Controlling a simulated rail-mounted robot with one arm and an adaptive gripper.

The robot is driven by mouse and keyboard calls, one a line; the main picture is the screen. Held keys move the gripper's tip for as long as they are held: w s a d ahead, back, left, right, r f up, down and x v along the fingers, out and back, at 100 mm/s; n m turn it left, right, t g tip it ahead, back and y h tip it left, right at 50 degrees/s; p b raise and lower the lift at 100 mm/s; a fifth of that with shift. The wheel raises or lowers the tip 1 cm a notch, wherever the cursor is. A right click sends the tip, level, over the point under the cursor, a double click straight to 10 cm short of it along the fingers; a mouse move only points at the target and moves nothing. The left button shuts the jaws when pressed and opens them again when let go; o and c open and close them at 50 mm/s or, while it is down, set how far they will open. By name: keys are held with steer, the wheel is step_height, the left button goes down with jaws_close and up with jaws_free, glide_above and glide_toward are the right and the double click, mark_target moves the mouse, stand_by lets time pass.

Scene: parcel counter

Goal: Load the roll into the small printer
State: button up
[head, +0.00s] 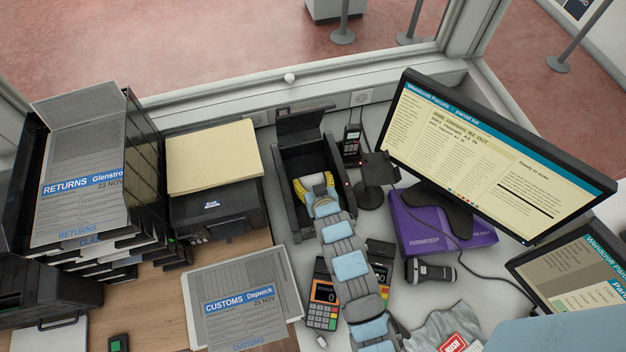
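The small printer (291,218) is a black box in the middle of the counter in the head view. Its lid (302,122) stands raised at the back, so its bay is open. My arm reaches up from the bottom, and my gripper (315,187) is over and partly inside the bay. Yellow parts (299,190) show on both sides of a pale piece there; I cannot tell whether they belong to the roll, the printer or my gripper. I see no clear roll elsewhere. My arm hides the bay's front, and the fingers' opening cannot be made out.
A larger black printer (215,212) with cream paper (212,157) is left of the bay. Right are a card reader (351,142), a stand (370,196), a purple box (420,232) and a monitor (490,150). A payment terminal (322,293) and torch (428,271) lie near my arm.

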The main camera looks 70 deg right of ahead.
steer(key=shift+o, duration=0.8)
steer(key=shift+s+a+f, duration=0.1)
steer(key=shift+s+f, duration=0.05)
steer(key=shift+f, duration=0.65)
steer(key=shift+r, duration=0.25)
steer(key=v, duration=0.3)
steer(key=r+v, duration=0.1)
steer(key=v, duration=0.3)
steer(key=p+v, duration=0.1)
steer(key=v, duration=0.3)
steer(key=shift+w+d+r, duration=0.2)
steer(key=shift+w+d, duration=0.05)
steer(key=shift+d, duration=0.05)
steer(key=shift+p+v, duration=0.3)
steer(key=shift+v, duration=0.45)
steer(key=shift+w, duration=0.1)
